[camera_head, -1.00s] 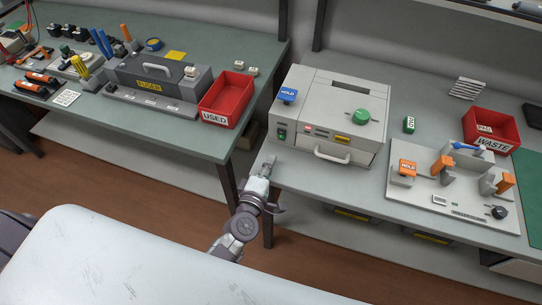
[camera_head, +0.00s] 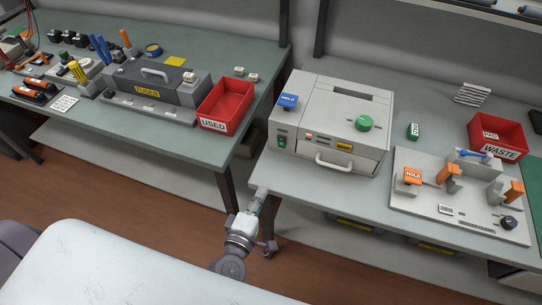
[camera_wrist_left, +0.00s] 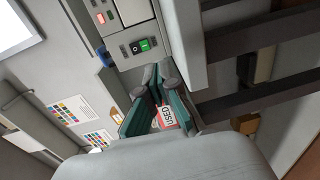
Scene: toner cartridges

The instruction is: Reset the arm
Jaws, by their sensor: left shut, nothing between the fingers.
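My left gripper (camera_head: 262,191) is shut and empty, low in the head view. It is at the front left corner of the right bench, in front of and below the grey machine (camera_head: 331,115). Its fingers also show in the left wrist view (camera_wrist_left: 153,72). The red USED bin (camera_head: 226,101) stands on the left bench, and its label shows behind the fingers in the left wrist view (camera_wrist_left: 170,117). My right gripper is out of view.
A grey fixture plate (camera_head: 465,222) with orange blocks and a red WASTE bin (camera_head: 497,137) are on the right bench. The fuser unit (camera_head: 152,86) is on the left bench (camera_head: 182,137). A gap separates the benches. A pale rounded surface fills the lower left.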

